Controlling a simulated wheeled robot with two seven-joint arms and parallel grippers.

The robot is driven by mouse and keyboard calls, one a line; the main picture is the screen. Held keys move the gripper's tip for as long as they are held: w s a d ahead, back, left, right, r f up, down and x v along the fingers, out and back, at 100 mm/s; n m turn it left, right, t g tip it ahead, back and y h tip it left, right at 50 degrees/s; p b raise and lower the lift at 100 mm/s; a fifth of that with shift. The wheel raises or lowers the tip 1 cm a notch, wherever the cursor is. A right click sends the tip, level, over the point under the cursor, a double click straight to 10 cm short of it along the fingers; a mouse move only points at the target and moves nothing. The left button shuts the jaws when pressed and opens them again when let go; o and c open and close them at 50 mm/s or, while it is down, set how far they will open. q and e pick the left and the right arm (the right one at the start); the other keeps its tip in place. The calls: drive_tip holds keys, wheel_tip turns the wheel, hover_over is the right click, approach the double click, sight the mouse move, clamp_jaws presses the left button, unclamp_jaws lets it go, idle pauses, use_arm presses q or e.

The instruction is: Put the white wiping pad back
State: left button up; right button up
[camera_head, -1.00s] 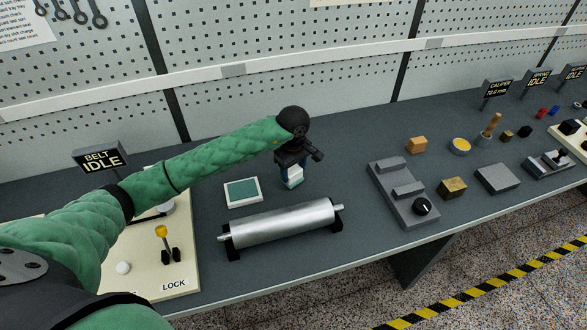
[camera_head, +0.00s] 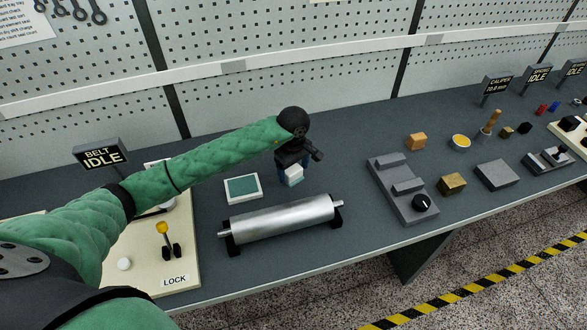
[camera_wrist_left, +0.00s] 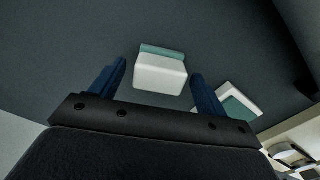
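The white wiping pad (camera_head: 293,174) is a small white block beneath my left gripper (camera_head: 294,178), to the right of a shallow white-rimmed tray with a teal floor (camera_head: 243,188). In the left wrist view the pad (camera_wrist_left: 160,72) shows a teal strip along one edge. It lies between the lines of the two blue fingers of my left gripper (camera_wrist_left: 158,72), with a gap on each side. The gripper is open. I cannot tell for sure whether the pad rests on the table. The tray also shows in the left wrist view (camera_wrist_left: 238,107). My right gripper is out of view.
A silver roller (camera_head: 282,218) on black supports lies in front of the pad. A cream panel (camera_head: 183,283) with a yellow-knobbed lever is at left. A grey fixture (camera_head: 400,190) and small blocks stand at right. Table behind the tray is clear.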

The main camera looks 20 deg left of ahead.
sight(294, 169)
use_arm(q)
drive_tip(key=shift+r, duration=0.15)
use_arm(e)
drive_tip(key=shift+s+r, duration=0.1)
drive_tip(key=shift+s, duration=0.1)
use_arm(q)
drive_tip(key=shift+r, duration=0.35)
wheel_tip(294, 169, up, 4)
drive_tip(key=b, duration=0.3)
wheel_tip(294, 169, up, 7)
drive_tip(key=b, duration=0.2)
drive_tip(key=shift+r+b, duration=0.15)
drive_tip(key=shift+b, duration=0.25)
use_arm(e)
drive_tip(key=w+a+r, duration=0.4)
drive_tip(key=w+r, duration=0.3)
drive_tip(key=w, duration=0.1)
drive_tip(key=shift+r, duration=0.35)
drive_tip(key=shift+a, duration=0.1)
